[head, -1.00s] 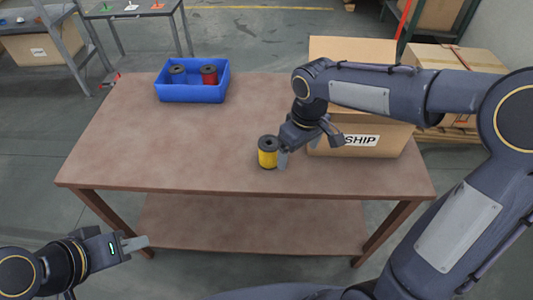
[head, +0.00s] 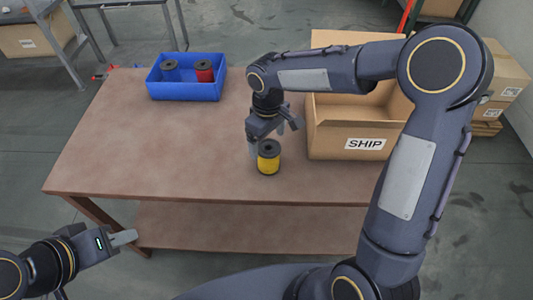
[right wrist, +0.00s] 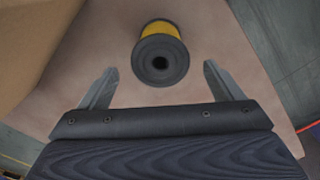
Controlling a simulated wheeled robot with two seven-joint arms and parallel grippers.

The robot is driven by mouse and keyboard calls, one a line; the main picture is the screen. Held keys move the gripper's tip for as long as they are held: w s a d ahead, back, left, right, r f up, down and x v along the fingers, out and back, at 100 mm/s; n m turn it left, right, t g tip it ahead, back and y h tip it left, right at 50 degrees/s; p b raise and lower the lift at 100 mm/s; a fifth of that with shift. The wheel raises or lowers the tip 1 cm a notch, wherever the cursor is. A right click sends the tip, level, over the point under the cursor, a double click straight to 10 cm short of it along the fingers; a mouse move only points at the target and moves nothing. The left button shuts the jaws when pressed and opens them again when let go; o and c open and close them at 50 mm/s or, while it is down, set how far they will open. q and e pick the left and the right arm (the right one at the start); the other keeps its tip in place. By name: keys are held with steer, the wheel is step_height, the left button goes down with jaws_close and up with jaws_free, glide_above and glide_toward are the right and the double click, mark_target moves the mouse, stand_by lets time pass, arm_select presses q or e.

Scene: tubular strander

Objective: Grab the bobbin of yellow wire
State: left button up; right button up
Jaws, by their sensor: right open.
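The bobbin of yellow wire (head: 269,158) stands upright on the brown table (head: 140,155), with dark flanges at top and bottom. In the right wrist view the bobbin (right wrist: 160,55) sits just beyond the fingertips, centred between them.
An open cardboard box marked SHIP (head: 340,135) stands on the table to the right of the bobbin. A blue bin (head: 187,90) at the back left holds a blue and a red bobbin. The table's left and middle are clear.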

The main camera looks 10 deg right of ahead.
mark_target(268, 153)
step_height(268, 153, down, 6)
steer(key=shift+s+r+p, duration=0.15)
steer(key=shift+p, duration=0.15)
steer(key=c, duration=1.3)
steer(key=shift+r, duration=0.15)
